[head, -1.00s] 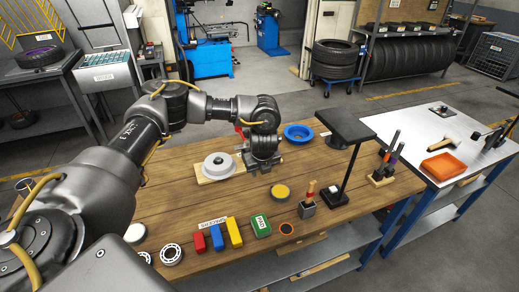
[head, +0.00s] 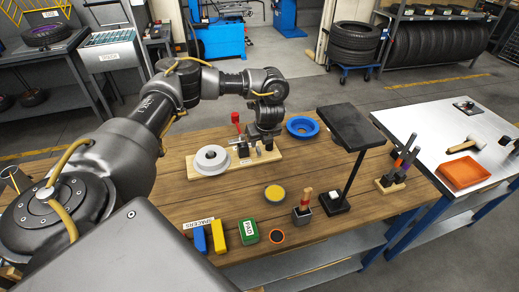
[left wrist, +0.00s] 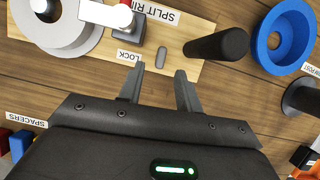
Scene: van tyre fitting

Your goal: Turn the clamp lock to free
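The clamp fixture sits on a light wooden board (head: 205,172) on the bench, with a grey round rim (head: 211,159) at its left end. A red-handled lever (head: 236,118) stands roughly upright beside my left gripper (head: 266,146). In the left wrist view the board carries a "LOCK" label (left wrist: 128,56), a small grey oblong piece (left wrist: 175,52) and a black cylindrical grip (left wrist: 217,45). My left gripper (left wrist: 160,78) is open and empty, its fingertips near the label and the oblong piece. The lever's top is cut off there. My right gripper is out of view.
A blue ring (head: 302,127) lies behind the board. A yellow disc (head: 275,193), green pad box (head: 249,231), brush holder (head: 302,214) and black stand (head: 350,128) are in front and right. Bare wood lies between board and spacers.

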